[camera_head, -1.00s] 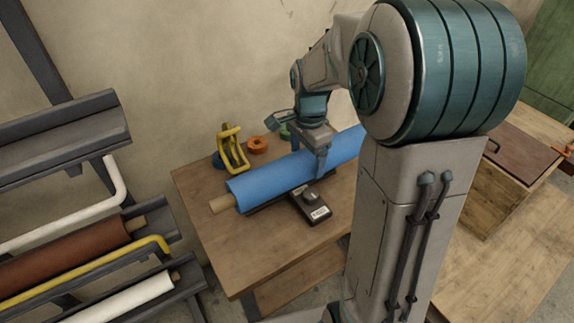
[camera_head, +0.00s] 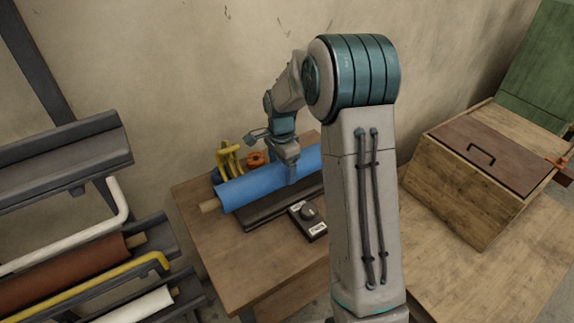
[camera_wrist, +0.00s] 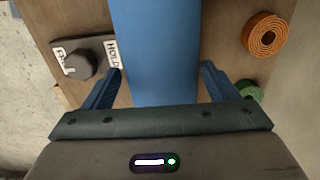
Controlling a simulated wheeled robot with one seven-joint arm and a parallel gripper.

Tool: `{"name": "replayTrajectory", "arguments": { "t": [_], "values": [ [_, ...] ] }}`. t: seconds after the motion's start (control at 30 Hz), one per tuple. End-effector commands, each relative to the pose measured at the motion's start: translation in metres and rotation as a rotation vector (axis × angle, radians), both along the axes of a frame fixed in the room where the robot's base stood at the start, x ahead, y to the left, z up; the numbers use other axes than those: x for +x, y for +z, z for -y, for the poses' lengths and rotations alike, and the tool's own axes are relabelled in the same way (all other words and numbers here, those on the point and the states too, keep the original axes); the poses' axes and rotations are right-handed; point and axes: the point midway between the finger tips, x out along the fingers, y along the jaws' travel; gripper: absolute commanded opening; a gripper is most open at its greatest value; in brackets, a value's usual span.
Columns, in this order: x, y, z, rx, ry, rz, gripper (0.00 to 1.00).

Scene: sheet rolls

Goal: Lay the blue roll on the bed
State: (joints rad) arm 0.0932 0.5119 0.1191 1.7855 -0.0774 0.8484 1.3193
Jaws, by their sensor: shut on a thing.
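The blue roll (camera_head: 262,183) has a pale wooden core end (camera_head: 209,205). It lies lengthwise over the work table (camera_head: 215,252), behind a long dark trough-like bed (camera_head: 268,210) that is now exposed along its front. The roll looks raised off the bed, but the gap beneath is hard to tell. My gripper (camera_head: 291,172) comes down from above and is shut on the roll. In the wrist view the blue roll (camera_wrist: 155,40) runs between the two fingers (camera_wrist: 160,85), one at each side. The roll's far end is partly hidden by my arm.
A knob box (camera_head: 308,220) with "HOLD" and another label stands in front of the bed. A yellow stand (camera_head: 229,160) and an orange coil (camera_wrist: 267,35) are behind the roll; a green coil (camera_wrist: 249,91) also shows. A rack (camera_head: 60,160) with rolls stands left, a wooden chest (camera_head: 460,190) right.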

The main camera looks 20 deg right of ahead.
Motion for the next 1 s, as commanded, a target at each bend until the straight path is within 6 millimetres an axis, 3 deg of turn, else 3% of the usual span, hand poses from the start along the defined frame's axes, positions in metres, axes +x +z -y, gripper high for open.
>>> {"name": "replayTrajectory", "arguments": {
  "t": [0.17,0.53,0.97,1.0],
  "values": [
    [0.006,0.000,-0.001,0.000,0.000,0.006,0.10],
    [0.005,-0.037,-0.001,-0.001,0.000,0.004,0.10],
    [0.006,-0.042,-0.001,-0.001,0.000,0.007,0.10],
    [0.004,-0.046,-0.001,-0.001,0.000,0.000,0.84]
  ]
}}
